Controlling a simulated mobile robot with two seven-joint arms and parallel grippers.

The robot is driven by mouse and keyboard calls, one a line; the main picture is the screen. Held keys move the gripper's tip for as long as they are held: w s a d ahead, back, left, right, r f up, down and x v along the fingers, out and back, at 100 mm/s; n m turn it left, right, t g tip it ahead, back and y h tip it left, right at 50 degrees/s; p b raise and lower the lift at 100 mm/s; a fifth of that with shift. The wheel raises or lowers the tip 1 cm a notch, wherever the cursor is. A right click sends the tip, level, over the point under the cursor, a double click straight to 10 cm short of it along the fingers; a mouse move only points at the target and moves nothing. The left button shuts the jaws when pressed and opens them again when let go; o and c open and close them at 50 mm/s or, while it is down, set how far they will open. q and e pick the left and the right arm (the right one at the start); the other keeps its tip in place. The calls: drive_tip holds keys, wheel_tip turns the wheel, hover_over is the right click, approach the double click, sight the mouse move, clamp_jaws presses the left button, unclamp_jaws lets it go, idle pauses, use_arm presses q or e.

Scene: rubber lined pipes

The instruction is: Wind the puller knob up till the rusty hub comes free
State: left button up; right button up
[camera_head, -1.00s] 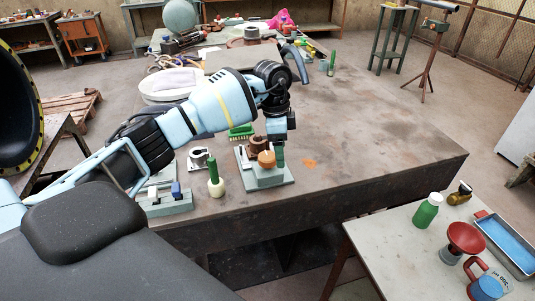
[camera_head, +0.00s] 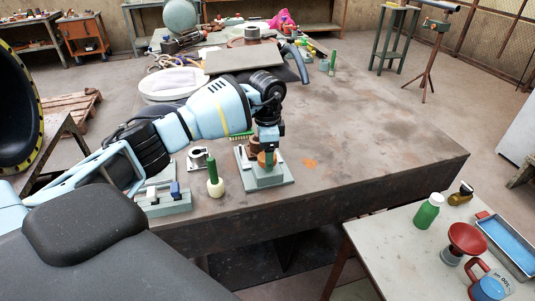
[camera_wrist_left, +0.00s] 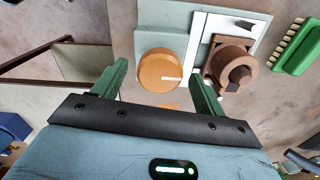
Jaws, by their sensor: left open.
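The orange puller knob (camera_wrist_left: 160,72), with a white mark line, sits on the grey-green puller base (camera_wrist_left: 150,20). In the head view the knob is mostly hidden behind my left gripper (camera_head: 267,152), and the base (camera_head: 268,182) stands on the big table. My left gripper (camera_wrist_left: 160,78) is open, with one green finger on each side of the knob. I cannot tell if the fingers touch it. The rusty brown hub (camera_wrist_left: 228,70) sits beside the knob, against a white plate on the base. My right gripper is in neither view.
A green-handled tool (camera_head: 214,175) stands just left of the base, near a metal clamp-like part (camera_head: 198,158). A green brush (camera_wrist_left: 298,48) lies beyond the hub. The table (camera_head: 370,150) is clear to the right. A side table (camera_head: 395,245) holds a green bottle.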

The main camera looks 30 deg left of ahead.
use_arm(q)
drive_tip(key=shift+f, duration=0.4)
drive_tip(key=shift+c, duration=0.4)
drive_tip(key=c, duration=0.9)
drive_tip(key=shift+r, duration=0.1)
